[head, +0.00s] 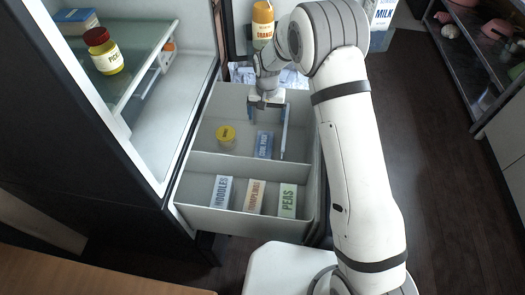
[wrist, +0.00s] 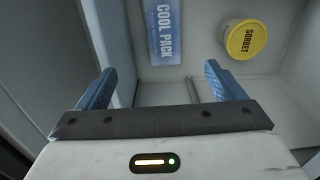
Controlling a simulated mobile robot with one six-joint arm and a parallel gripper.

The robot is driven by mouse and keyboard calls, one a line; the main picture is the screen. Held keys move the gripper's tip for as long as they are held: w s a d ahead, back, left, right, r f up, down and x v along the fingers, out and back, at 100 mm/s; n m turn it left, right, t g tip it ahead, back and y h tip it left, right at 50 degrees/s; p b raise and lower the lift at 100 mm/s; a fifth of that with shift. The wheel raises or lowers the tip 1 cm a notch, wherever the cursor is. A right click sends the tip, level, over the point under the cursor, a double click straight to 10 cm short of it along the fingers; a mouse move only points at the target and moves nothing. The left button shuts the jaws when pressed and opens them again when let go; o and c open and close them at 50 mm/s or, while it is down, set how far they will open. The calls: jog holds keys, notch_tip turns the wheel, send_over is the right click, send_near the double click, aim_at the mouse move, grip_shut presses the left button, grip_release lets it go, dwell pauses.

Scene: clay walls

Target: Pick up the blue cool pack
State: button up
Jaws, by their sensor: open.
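The blue cool pack (head: 264,145) lies in the back compartment of the open freezer drawer (head: 190,187), towards the right. In the wrist view the cool pack (wrist: 164,32) shows at the top, left of the middle, with its lettering readable. My gripper (head: 268,118) is over the drawer's back compartment, above the cool pack. In the wrist view my gripper (wrist: 157,88) has its two blue fingers wide apart with nothing between them. The cool pack lies beyond the fingertips and apart from them.
A yellow-lidded sorbet tub (head: 226,134) is left of the cool pack; it also shows in the wrist view (wrist: 246,39). A divider (head: 250,170) separates the front compartment, which holds noodles (head: 222,191), a middle box (head: 255,196) and peas (head: 287,201). The drawer walls enclose the space.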

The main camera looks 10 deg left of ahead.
aim_at(264, 145)
jog(key=f+b, duration=0.1)
jog(key=f, duration=1)
jog(key=f+b, duration=0.1)
jog(key=f, duration=0.5)
jog(key=shift+a+b, duration=0.35)
jog(key=shift+c, duration=0.6)
jog(key=c, duration=1.1)
jog(key=shift+r, duration=0.15)
jog(key=shift+c, duration=0.2)
